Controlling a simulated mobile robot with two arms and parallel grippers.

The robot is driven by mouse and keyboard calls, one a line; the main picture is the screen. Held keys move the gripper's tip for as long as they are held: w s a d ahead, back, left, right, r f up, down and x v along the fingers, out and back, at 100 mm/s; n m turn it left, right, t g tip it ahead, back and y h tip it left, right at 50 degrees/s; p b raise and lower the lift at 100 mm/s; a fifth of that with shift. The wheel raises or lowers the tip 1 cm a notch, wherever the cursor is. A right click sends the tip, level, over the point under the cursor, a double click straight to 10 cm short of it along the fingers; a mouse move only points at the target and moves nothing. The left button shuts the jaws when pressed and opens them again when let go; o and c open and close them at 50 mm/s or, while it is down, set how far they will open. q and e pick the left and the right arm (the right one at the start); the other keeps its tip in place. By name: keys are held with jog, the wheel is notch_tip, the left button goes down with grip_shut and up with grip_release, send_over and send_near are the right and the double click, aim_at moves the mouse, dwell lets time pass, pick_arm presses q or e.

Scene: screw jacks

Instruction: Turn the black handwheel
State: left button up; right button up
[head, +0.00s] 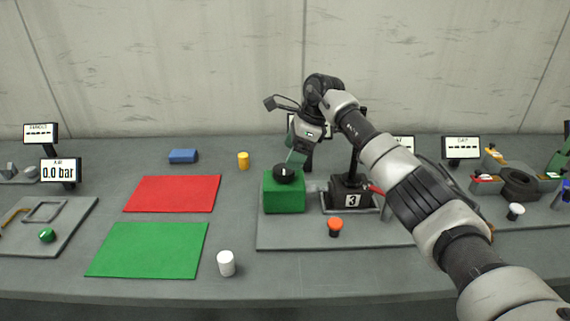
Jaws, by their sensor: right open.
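A black, round, knob-like handwheel (284,175) sits on top of a green block (284,197) near the middle of the head view. My right gripper (295,160) reaches in from the right and points down just above and behind the handwheel. It is open. Whether a finger touches the handwheel cannot be told, as the fingertips are small and partly hidden. My left gripper is not in view.
A black device marked 3 (351,196) and an orange-topped button (335,227) stand right of the green block on a grey plate (285,237). Red (172,194) and green (148,250) mats lie left, with a white cylinder (226,263) nearby. My right arm covers the right side.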

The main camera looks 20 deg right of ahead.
aim_at(284, 168)
jog(key=x, duration=0.5)
jog(key=shift+w+p, duration=0.15)
jog(key=shift+p, duration=0.2)
jog(key=shift+a+f, duration=0.1)
jog(key=shift+f, duration=0.2)
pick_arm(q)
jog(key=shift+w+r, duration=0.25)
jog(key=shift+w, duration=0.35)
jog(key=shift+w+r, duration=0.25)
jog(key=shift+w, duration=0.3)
pick_arm(e)
jog(key=shift+c, duration=1)
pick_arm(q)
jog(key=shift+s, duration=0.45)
pick_arm(e)
jog(key=c, duration=0.7)
